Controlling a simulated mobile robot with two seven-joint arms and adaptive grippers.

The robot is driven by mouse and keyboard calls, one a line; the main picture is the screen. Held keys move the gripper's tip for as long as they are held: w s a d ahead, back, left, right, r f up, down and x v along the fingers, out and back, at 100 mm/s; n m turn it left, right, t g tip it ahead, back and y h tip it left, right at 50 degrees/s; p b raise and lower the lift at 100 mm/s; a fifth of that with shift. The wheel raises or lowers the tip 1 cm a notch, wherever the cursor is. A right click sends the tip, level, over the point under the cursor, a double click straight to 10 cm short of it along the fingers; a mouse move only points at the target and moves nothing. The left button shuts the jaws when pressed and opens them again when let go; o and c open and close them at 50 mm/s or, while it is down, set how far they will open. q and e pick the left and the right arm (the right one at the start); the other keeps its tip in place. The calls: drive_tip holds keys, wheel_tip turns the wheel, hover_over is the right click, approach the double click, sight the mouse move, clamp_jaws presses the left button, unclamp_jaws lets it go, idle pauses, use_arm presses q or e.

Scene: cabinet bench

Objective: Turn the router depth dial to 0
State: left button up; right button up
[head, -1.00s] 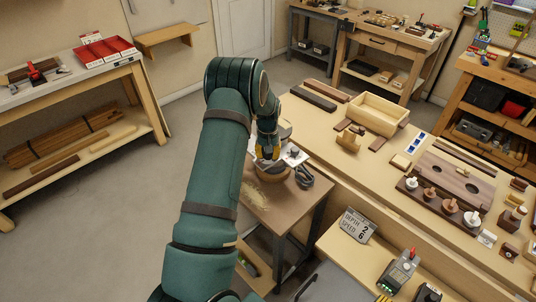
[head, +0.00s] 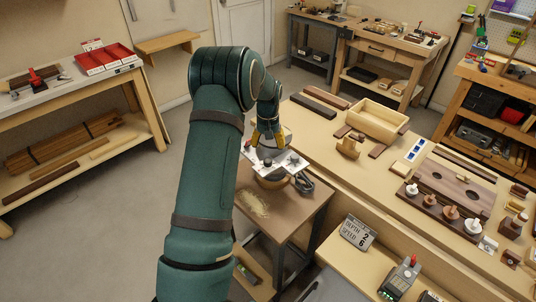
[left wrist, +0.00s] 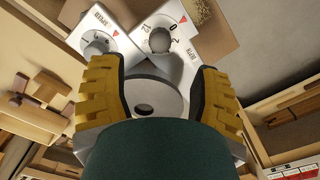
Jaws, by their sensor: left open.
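The router (head: 272,181) stands on the small side bench with a pale plate on top. In the left wrist view its depth dial (left wrist: 160,41) is a round knob on a white numbered face. My left gripper (head: 266,136) is above the router, clear of the plate. Its yellow fingers are apart and empty in the left wrist view (left wrist: 160,105), with a grey round part seen between them. My right gripper is out of view.
The small bench (head: 285,222) has wood shavings and a dark coiled cable by the router. The long bench (head: 335,155) to the right carries a wooden box and several pegs. The floor at left is clear.

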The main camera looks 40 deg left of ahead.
use_arm(q)
wheel_tip(320, 180, up, 4)
drive_tip(key=shift+f, duration=0.2)
drive_tip(key=shift+f, duration=0.1)
idle(0.4)
